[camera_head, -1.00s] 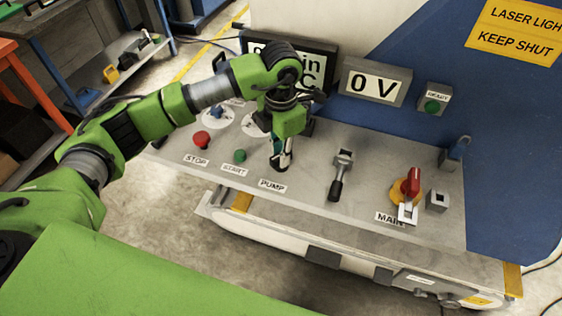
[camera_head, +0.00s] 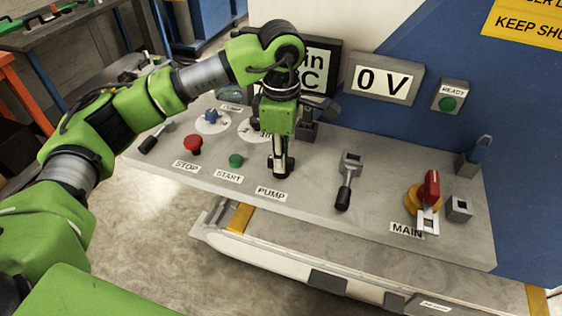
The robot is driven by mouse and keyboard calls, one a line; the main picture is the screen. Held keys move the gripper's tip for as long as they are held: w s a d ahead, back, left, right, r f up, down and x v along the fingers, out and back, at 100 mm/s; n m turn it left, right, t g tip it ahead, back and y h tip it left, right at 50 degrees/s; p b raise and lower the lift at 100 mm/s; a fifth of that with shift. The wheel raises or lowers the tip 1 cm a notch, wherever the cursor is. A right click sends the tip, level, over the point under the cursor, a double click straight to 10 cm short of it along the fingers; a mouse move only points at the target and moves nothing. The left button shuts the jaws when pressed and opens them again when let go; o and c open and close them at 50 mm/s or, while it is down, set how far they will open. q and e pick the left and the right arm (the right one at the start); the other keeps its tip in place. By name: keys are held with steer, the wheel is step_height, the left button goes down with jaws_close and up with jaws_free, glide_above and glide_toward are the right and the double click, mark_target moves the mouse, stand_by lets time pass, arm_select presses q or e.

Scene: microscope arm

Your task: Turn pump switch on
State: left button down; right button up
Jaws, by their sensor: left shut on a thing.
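The control panel (camera_head: 315,200) is a grey slanted board with switches. The PUMP label (camera_head: 271,194) is on its front edge. My left gripper (camera_head: 280,168) points down just behind this label, with its fingers at the panel. It is shut on the pump switch, which the fingers mostly hide, so I cannot tell the switch's position. My right gripper is not in view.
Left of my gripper are a red STOP button (camera_head: 193,145) and a green START button (camera_head: 236,160). To the right are a black-handled lever (camera_head: 345,190) and the red MAIN switch (camera_head: 431,190). Behind stands a display reading 0 V (camera_head: 383,84).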

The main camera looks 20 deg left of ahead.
arm_select(q)
steer(key=shift+r, duration=0.1)
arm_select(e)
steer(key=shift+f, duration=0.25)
arm_select(q)
steer(key=c, duration=2)
jaws_free()
steer(key=shift+o, duration=0.2)
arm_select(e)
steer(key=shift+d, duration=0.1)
arm_select(q)
step_height(320, 180, up, 12)
